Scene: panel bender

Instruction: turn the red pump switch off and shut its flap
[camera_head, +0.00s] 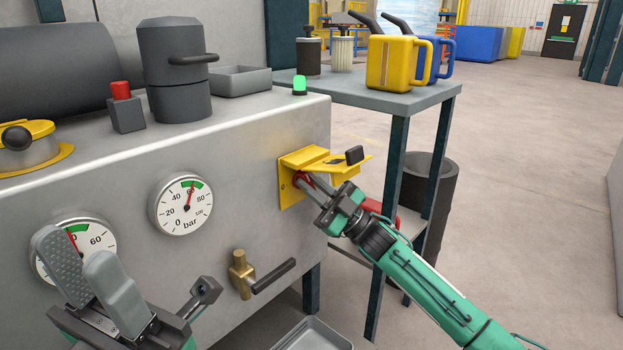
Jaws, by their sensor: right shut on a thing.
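The yellow switch housing (287,190) is on the right end of the grey machine's front face. Its yellow flap (305,156) is raised, with a black tab (354,155) sticking out to the right. Under the flap, a bit of the red pump switch (301,178) shows; most of it is hidden by my fingers, so its setting cannot be read. My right gripper (311,187) reaches in from the lower right and is shut on the red switch. My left gripper (84,262) is at the lower left, in front of the left gauge, with its grey fingers apart and empty.
Two pressure gauges (183,205) and a brass valve (240,272) with a black lever are on the machine front. A green lamp (299,85) stands on its top. A side table (390,98) with yellow and blue cans stands behind my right arm.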

